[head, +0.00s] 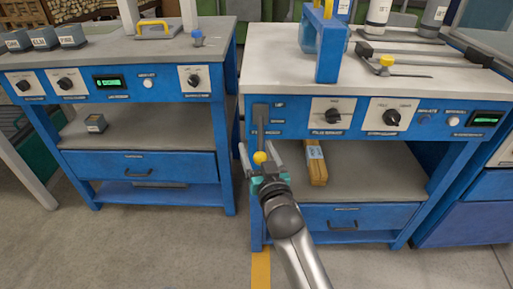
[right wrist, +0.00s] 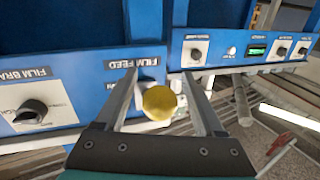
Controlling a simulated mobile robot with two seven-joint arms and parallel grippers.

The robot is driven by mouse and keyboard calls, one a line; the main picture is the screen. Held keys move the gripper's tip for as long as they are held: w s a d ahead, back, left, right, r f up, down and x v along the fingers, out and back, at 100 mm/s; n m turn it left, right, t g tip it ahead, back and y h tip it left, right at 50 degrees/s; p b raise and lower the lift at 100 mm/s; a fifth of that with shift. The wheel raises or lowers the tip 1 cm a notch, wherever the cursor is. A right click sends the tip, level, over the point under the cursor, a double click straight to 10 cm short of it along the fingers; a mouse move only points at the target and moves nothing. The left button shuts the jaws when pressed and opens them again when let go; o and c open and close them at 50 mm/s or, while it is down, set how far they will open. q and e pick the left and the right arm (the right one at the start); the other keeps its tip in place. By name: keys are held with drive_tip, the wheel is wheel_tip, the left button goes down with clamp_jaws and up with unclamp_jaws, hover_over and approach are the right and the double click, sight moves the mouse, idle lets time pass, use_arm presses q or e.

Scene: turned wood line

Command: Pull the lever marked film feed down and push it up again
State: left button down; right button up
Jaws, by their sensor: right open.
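The film feed lever has a yellow ball knob (head: 260,157) and stands out from a dark upright slot plate (head: 260,114) at the left end of the right workbench's blue front panel. In the head view the knob appears at the plate's lower end. My right gripper (head: 261,163) is open, with its fingers on either side of the knob. In the right wrist view the knob (right wrist: 159,102) lies between the two fingers, with a visible gap on each side. The FILM FEED label (right wrist: 131,65) appears upside down there. My left gripper is not in view.
A film brake dial (head: 332,116) and another dial (head: 391,117) sit to the right on the same panel. Below, a wooden bundle (head: 316,166) lies on the shelf. The left workbench (head: 140,135) stands across a narrow gap of floor.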

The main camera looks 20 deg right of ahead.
drive_tip(key=shift+c, duration=0.3)
clamp_jaws()
idle(1.1)
